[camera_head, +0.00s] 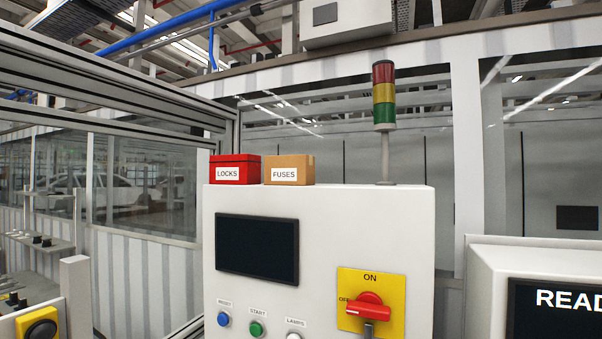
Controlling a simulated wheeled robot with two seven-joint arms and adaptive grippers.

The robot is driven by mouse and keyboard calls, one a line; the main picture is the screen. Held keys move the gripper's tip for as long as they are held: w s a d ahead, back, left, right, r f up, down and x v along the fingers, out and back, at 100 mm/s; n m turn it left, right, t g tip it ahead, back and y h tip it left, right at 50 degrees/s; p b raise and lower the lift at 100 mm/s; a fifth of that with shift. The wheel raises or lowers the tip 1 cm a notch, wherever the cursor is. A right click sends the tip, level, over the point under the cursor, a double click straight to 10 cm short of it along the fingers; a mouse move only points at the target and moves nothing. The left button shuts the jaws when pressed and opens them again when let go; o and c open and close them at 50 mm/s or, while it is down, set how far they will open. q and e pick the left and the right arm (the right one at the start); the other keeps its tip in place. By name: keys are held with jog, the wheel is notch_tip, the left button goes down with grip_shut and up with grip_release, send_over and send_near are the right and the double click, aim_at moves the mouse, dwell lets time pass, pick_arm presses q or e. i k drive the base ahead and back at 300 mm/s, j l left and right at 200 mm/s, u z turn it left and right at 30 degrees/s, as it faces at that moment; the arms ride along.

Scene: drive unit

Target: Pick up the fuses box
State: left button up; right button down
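The fuses box (288,164) is a small tan cardboard box with a white label reading FUSES. It sits upright on the flat top of a white control cabinet (330,225), near its left end. A red box labelled LOCKS (233,163) stands directly to its left, very close or touching. Neither of my grippers shows in the head view, so nothing is seen holding or touching the fuses box.
A signal tower (384,108) in red, yellow and green rises from the cabinet top, right of the boxes. The cabinet front has a dark screen (257,248), buttons and a red rotary switch (368,307). Another screen unit (490,262) stands at right.

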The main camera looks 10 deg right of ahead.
aim_at(292, 169)
jog(key=i+z, duration=0.15)
jog(key=z, duration=0.25)
jog(key=i+z, duration=0.15)
jog(key=z, duration=0.25)
jog(key=i+j+z, duration=0.1)
jog(key=z, duration=0.3)
jog(key=i+j+z, duration=0.15)
jog(key=z, duration=0.25)
